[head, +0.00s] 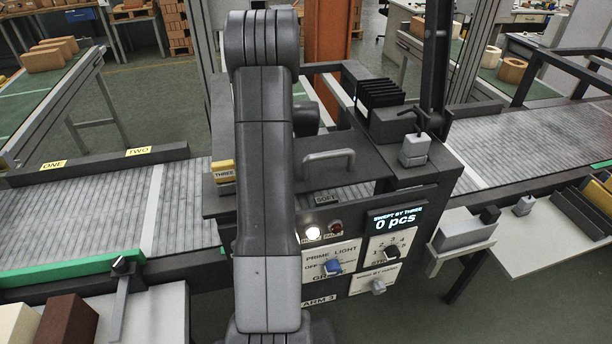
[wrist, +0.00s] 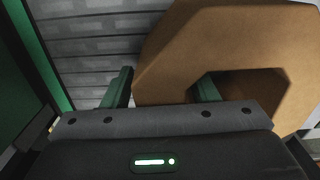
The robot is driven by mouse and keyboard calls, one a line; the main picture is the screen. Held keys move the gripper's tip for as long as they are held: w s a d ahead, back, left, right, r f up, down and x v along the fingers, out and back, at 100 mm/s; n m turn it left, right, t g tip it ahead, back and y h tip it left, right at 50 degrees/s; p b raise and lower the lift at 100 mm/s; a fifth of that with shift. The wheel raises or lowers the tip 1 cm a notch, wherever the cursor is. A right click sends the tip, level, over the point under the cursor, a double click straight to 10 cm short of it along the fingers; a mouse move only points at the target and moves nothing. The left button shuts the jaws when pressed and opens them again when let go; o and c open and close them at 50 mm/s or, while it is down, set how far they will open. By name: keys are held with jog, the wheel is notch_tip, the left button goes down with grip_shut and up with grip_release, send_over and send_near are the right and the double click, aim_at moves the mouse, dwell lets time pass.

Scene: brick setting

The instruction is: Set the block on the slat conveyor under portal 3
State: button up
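The block (wrist: 178,50) is orange-brown with an angular opening, and it fills the right of the wrist view. My gripper (wrist: 162,90) has its green fingers on both sides of one wall of the block, the right finger inside the opening. The fingers appear to touch the wall. Grey slats of the conveyor (wrist: 95,45) show behind the block; the height above them is unclear. My arm hides the gripper and block there.
A green rail (head: 70,271) edges the conveyor. A lever (head: 121,280) and brown block (head: 66,322) are at lower left. The slats on the left are clear.

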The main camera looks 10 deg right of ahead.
jog(key=shift+r, duration=0.15)
notch_tip(320, 180, up, 12)
jog(key=shift+b, duration=0.55)
dwell(1.3)
